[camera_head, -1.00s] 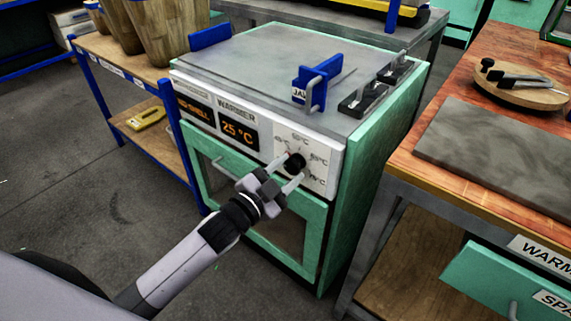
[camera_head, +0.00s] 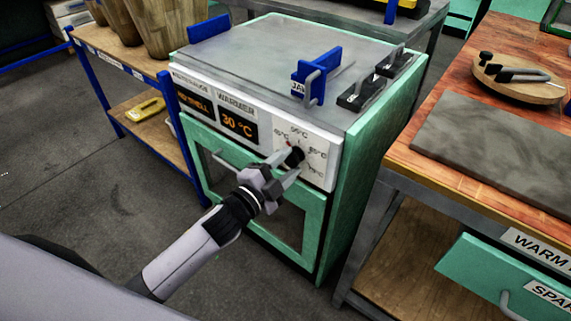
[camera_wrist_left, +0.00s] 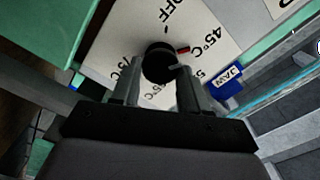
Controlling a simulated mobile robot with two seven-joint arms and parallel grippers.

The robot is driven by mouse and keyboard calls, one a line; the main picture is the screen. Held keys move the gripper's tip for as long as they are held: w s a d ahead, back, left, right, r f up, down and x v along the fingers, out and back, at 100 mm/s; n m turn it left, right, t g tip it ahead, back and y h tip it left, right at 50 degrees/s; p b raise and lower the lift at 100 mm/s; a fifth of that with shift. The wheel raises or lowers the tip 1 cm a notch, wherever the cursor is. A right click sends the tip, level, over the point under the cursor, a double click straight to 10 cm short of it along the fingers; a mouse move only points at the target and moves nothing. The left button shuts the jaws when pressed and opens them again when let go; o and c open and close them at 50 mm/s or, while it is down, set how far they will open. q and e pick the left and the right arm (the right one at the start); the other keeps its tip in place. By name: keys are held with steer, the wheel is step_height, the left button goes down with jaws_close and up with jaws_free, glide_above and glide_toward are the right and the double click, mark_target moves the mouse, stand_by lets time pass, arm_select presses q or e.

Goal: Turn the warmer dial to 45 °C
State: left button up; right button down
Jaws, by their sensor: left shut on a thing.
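The warmer (camera_head: 262,130) is a green cabinet with a grey top and a white front panel. Its display (camera_head: 237,122) reads 30 °C in orange. The black dial (camera_head: 295,156) sits on the panel's right part, ringed by temperature marks. In the left wrist view the dial (camera_wrist_left: 158,63) has a red mark (camera_wrist_left: 183,50) beside it, near the 45°C label (camera_wrist_left: 213,40). My left gripper (camera_head: 285,162) is at the dial with its fingers shut on it, one on each side. My right gripper is not in view.
A blue clamp-like piece labelled JAW (camera_head: 316,76) stands on the warmer's top. A wooden workbench (camera_head: 468,150) with a grey slab (camera_head: 500,142) stands at the right. A blue-framed shelf (camera_head: 125,68) with wooden vessels stands at the left.

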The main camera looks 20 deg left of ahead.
arm_select(q)
steer(key=o, duration=1)
steer(key=p+v, duration=0.1)
steer(key=v, duration=0.6)
steer(key=shift+s, duration=0.1)
steer(key=s+f+n+g+y, duration=0.4)
steer(key=s+f+n+g, duration=0.3)
steer(key=s+f+n, duration=0.85)
steer(key=shift+m, duration=0.95)
steer(key=r+p, duration=0.5)
steer(key=a+r+p, duration=0.1)
steer(key=r+p, duration=0.5)
steer(key=s+a+r+p, duration=0.1)
steer(key=r+p, duration=0.4)
steer(key=shift+a+r+p, duration=0.1)
steer(key=shift+r+p, duration=0.2)
